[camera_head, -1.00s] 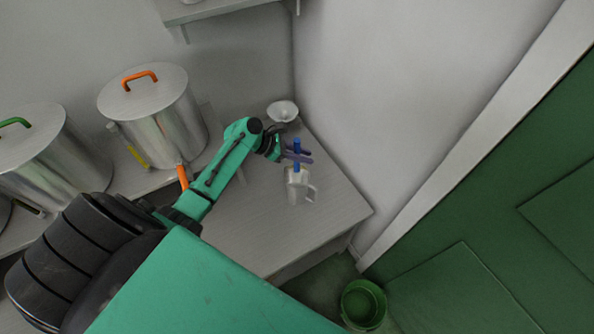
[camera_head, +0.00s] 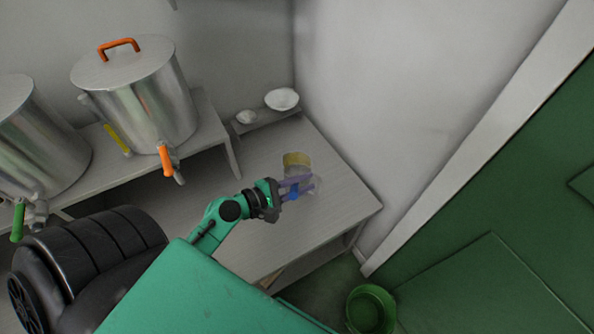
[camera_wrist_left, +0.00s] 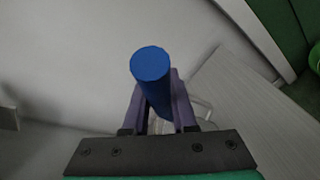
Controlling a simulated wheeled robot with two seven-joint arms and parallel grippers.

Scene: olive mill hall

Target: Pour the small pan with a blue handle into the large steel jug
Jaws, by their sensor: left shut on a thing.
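My left gripper (camera_head: 304,184) is shut on the blue handle (camera_head: 294,192) of the small pan. In the left wrist view the blue handle (camera_wrist_left: 151,68) stands between the purple fingers, its round end towards the camera. The large steel jug (camera_head: 317,185) stands on the grey table, largely behind the fingers; its pale side handle shows in the wrist view. Just beyond the fingers is a round rim with yellow content (camera_head: 297,159); I cannot tell whether this is the pan or the jug's mouth. The pan's tilt is unclear. My right gripper is not in view.
Large steel vats (camera_head: 150,105) with taps stand on a bench at left. A green bucket (camera_head: 371,309) is on the floor. The table's front left is clear.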

